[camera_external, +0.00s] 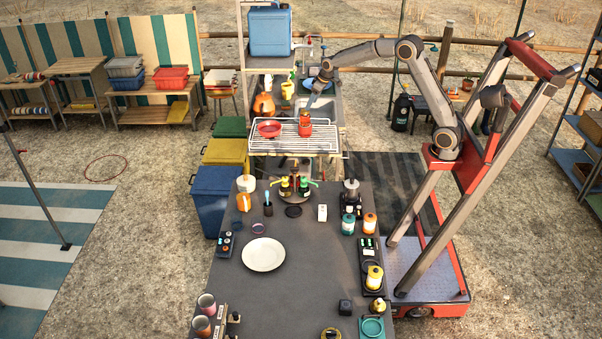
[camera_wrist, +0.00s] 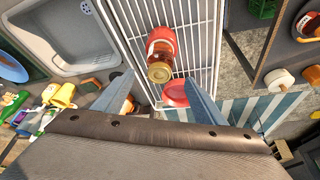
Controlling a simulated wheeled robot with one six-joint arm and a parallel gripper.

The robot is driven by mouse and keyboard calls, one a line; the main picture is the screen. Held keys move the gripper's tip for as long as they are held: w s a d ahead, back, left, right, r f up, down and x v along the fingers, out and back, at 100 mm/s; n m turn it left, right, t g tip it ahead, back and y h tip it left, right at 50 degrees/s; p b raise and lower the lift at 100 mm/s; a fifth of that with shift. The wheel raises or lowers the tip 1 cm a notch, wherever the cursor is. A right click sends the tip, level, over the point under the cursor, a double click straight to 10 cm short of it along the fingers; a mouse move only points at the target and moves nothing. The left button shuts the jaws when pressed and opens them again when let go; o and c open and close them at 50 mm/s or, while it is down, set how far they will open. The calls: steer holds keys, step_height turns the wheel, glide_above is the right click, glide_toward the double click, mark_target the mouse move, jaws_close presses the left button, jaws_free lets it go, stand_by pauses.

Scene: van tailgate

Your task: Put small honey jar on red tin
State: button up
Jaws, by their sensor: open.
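The small honey jar (camera_wrist: 160,60), amber with a gold lid and a pale label, shows in the wrist view, ahead of the gap between my fingers. The red tin (camera_wrist: 170,36) shows around the jar's far end. In the external view the red tin (camera_external: 305,129) is on the white wire rack, and the jar (camera_external: 305,116) appears to stand upright on top of it. My gripper (camera_wrist: 158,92) is open and empty, with its fingers apart from the jar. In the external view my gripper (camera_external: 317,92) hangs behind the rack, over the sink area.
A red dish (camera_wrist: 175,93) lies on the wire rack (camera_external: 287,145) beside the tin. A sink (camera_wrist: 68,35) is next to the rack. An orange jug (camera_external: 264,104) and a yellow cup (camera_external: 287,90) stand behind it. A blue water container (camera_external: 270,31) is on the shelf above.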

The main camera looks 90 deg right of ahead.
steer(key=s+a+f+n+g, duration=0.15)
steer(key=s+a, duration=0.25)
steer(key=a, duration=0.5)
steer(key=s+a+f+y, duration=0.15)
steer(key=s+a, duration=0.25)
steer(key=a, duration=0.5)
steer(key=s+a+f+n, duration=0.1)
steer(key=s+a+f, duration=0.25)
steer(key=a, duration=0.55)
steer(key=s+a+f+n, duration=0.1)
steer(key=s+a+f, duration=0.1)
steer(key=s+a, duration=0.3)
steer(key=s+a+f+n+g, duration=0.1)
steer(key=s+a, duration=0.5)
steer(key=s, duration=0.6)
steer(key=shift+a+f, duration=0.25)
steer(key=shift+f, duration=0.6)
